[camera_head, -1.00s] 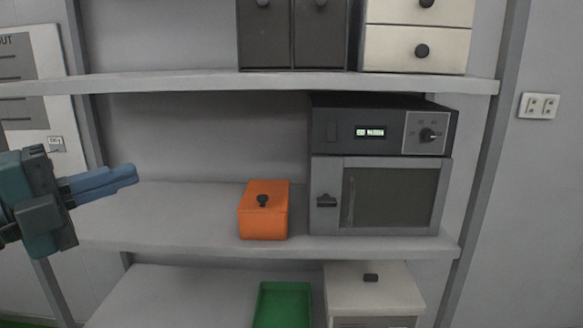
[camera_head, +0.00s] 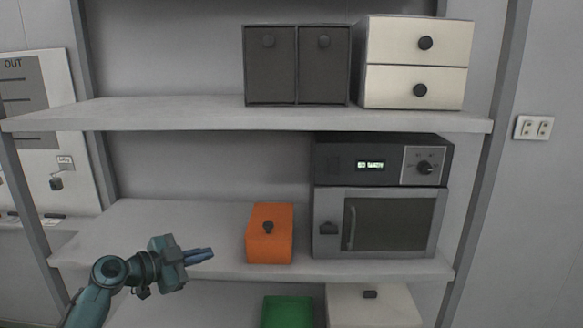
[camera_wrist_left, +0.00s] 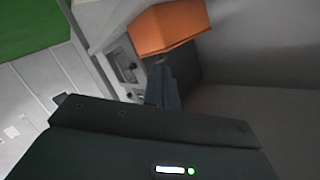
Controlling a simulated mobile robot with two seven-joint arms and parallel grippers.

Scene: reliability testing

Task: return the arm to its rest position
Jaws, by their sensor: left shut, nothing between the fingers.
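My left gripper (camera_head: 200,256) is at the lower left in the head view, its fingers pointing right. Its two blue fingers are together with nothing between them. It is in front of the middle shelf, left of an orange box (camera_head: 270,233) and apart from it. In the left wrist view the dark fingers (camera_wrist_left: 161,86) show below the orange box (camera_wrist_left: 168,28). My right arm and gripper do not show.
The middle shelf (camera_head: 140,225) holds the orange box and a grey oven (camera_head: 378,222). The upper shelf (camera_head: 200,112) holds dark cabinets (camera_head: 296,66) and white drawers (camera_head: 415,63). A green bin (camera_head: 287,312) and white box (camera_head: 372,307) are below.

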